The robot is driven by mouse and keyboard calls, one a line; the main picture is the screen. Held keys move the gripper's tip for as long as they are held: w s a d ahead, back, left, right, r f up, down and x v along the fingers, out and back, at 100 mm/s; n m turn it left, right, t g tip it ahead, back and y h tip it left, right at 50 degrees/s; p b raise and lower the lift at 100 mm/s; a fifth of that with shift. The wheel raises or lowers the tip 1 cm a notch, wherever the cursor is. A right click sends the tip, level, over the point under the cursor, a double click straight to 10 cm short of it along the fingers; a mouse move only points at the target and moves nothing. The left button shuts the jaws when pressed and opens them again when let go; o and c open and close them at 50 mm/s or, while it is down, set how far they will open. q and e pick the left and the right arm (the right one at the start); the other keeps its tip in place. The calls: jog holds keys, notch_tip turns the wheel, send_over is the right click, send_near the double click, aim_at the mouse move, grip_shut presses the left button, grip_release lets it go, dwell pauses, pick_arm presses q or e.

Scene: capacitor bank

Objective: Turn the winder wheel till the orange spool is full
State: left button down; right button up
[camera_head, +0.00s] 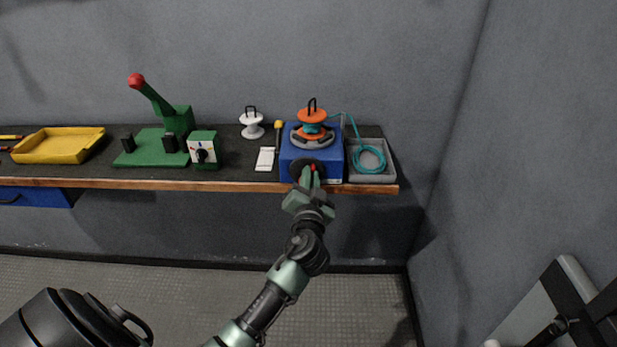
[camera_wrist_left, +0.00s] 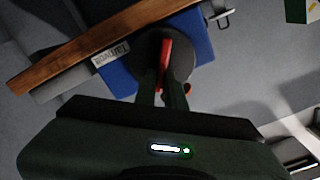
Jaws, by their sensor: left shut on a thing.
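The blue winder (camera_head: 308,155) stands at the bench's right end. The orange spool (camera_head: 312,115) sits upright on its top, with some teal wire around its core. The wire (camera_head: 369,158) runs from a loose coil in a grey tray (camera_head: 386,175) up to the spool. The dark winder wheel (camera_head: 299,168) is on the winder's front face and has a red handle (camera_head: 313,167). My left gripper (camera_head: 311,178) is shut on the red handle. The left wrist view shows the handle (camera_wrist_left: 165,54) between its fingertips, against the dark wheel (camera_wrist_left: 182,58). My right gripper is not in view.
Left of the winder are a white card (camera_head: 265,159), a yellow-topped tool (camera_head: 278,127), a white spool (camera_head: 252,122), a green dial box (camera_head: 204,150), a green press (camera_head: 160,145) and a yellow tray (camera_head: 60,146). A wall closes the right side.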

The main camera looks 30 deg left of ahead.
pick_arm(q)
jog(key=m, duration=0.3)
jog(key=f+m+p, duration=0.1)
jog(key=m, duration=0.6)
jog(key=shift+w+d+f+m+p, duration=0.2)
jog(key=shift+d+f+m+p, duration=0.1)
jog(key=shift+d+m+p, duration=0.1)
dwell(0.3)
jog(key=c, duration=1.5)
grip_release()
jog(key=shift+b+v, duration=0.85)
jog(key=shift+v, duration=3.05)
jog(key=shift+a, duration=0.1)
